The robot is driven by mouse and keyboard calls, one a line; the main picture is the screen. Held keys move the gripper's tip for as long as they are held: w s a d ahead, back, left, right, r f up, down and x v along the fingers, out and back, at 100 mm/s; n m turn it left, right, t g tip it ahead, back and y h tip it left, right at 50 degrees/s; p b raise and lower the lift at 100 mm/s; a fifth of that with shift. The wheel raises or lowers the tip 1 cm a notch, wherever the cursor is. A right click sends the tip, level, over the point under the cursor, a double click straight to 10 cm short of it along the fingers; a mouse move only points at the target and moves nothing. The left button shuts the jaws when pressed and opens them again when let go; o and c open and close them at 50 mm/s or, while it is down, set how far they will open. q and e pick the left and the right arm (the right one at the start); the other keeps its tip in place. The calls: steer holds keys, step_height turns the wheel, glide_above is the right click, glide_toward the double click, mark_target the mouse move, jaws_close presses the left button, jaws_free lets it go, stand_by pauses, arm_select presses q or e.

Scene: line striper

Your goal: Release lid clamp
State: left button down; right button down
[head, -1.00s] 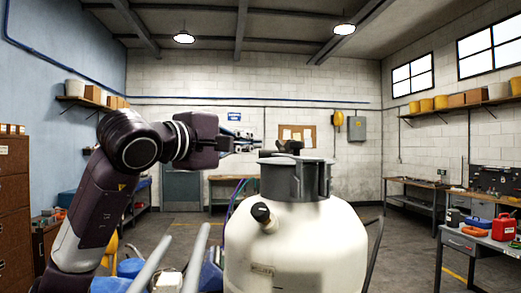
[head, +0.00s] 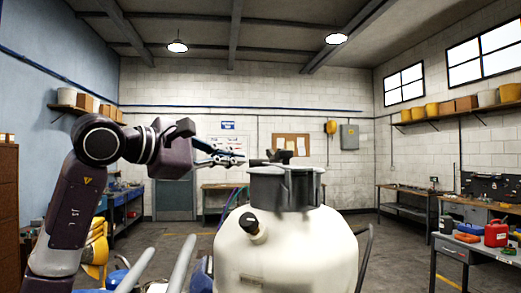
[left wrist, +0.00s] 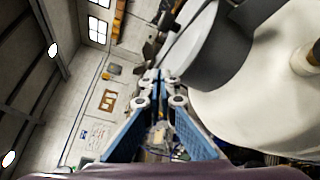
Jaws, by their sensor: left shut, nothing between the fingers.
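A cream tank (head: 290,250) stands in front of me with a grey cylindrical lid collar (head: 283,188) on top. A dark clamp part (head: 280,156) sticks up at the lid's top; its exact state is too small to tell. My left gripper (head: 240,158) is shut and empty, left of the lid at about its top height, apart from it. In the left wrist view, the blue-sided fingers (left wrist: 154,88) point ahead, with the grey collar (left wrist: 215,55) and the tank (left wrist: 260,95) to their right. My right gripper is not in view.
A black-capped spout (head: 250,224) juts from the tank's front left. Grey handle bars (head: 183,262) rise at the lower left. A workbench with a red can (head: 496,232) stands at the right.

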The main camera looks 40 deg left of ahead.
mark_target(278, 151)
arm_select(q)
steer(key=a+r+n+h+p, duration=0.1)
steer(key=a+n+h, duration=0.5)
steer(key=a+n, duration=0.1)
steer(key=shift+s+r+n, duration=0.35)
steer(key=shift+r+n, duration=0.05)
steer(key=shift+n, duration=0.3)
steer(key=shift+d, duration=0.1)
steer(key=p+x, duration=0.4)
steer(key=x, duration=0.9)
steer(key=shift+w+d, duration=0.1)
steer(key=shift+d, duration=0.1)
steer(key=shift+w+d+f+p, duration=0.1)
steer(key=shift+w+d+p, duration=0.05)
steer(key=shift+w+p, duration=0.2)
